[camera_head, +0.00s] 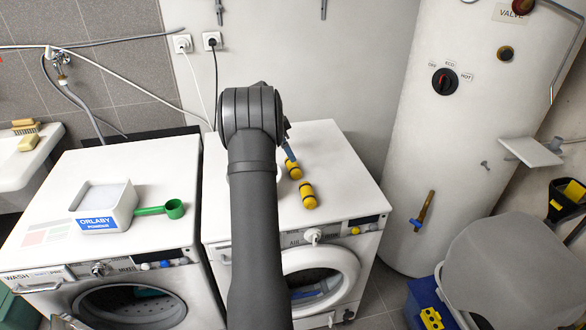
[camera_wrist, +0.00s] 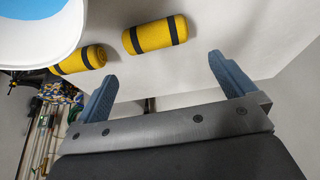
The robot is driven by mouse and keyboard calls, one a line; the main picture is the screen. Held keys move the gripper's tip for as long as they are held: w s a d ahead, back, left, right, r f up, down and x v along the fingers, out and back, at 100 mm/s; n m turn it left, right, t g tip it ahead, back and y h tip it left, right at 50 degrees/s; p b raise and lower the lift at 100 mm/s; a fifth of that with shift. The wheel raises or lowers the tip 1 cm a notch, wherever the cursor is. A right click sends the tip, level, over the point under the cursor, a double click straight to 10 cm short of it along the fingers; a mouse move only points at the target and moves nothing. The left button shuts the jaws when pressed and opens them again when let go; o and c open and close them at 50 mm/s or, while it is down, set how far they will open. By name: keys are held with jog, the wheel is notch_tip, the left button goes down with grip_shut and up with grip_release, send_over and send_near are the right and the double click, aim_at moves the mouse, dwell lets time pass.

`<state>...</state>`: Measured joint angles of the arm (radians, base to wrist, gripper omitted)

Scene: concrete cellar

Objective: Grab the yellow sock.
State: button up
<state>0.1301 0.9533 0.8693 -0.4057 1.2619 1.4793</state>
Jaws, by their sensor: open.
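Two yellow rolls with dark bands lie on the white top of the right machine (camera_head: 345,165). In the head view one roll (camera_head: 294,169) is farther back and the other roll (camera_head: 307,195) is nearer the front edge. In the wrist view one roll (camera_wrist: 155,34) is at the top centre and another (camera_wrist: 80,60) is to its left. They look alike, and I cannot tell which is the sock. My gripper (camera_wrist: 164,70) is open, with nothing between its blue fingers. Both rolls lie beyond the fingertips. In the head view my arm hides most of the gripper (camera_head: 289,150).
The left machine carries a white powder box (camera_head: 103,207) and a green scoop (camera_head: 160,209). A white boiler (camera_head: 460,130) stands at right, with a grey lidded bin (camera_head: 520,265) in front. The right part of the right machine's top is clear.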

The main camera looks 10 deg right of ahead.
aim_at(293, 164)
jog(key=x, duration=0.3)
jog(key=shift+f, duration=0.2)
jog(key=shift+s+a+x, duration=0.1)
jog(key=shift+a+x, duration=0.1)
jog(key=shift+x, duration=1.15)
jog(key=shift+s+a+x, duration=0.15)
jog(key=shift+x, duration=1.25)
jog(key=shift+f, duration=0.1)
jog(key=shift+c, duration=0.4)
jog(key=c, duration=0.7)
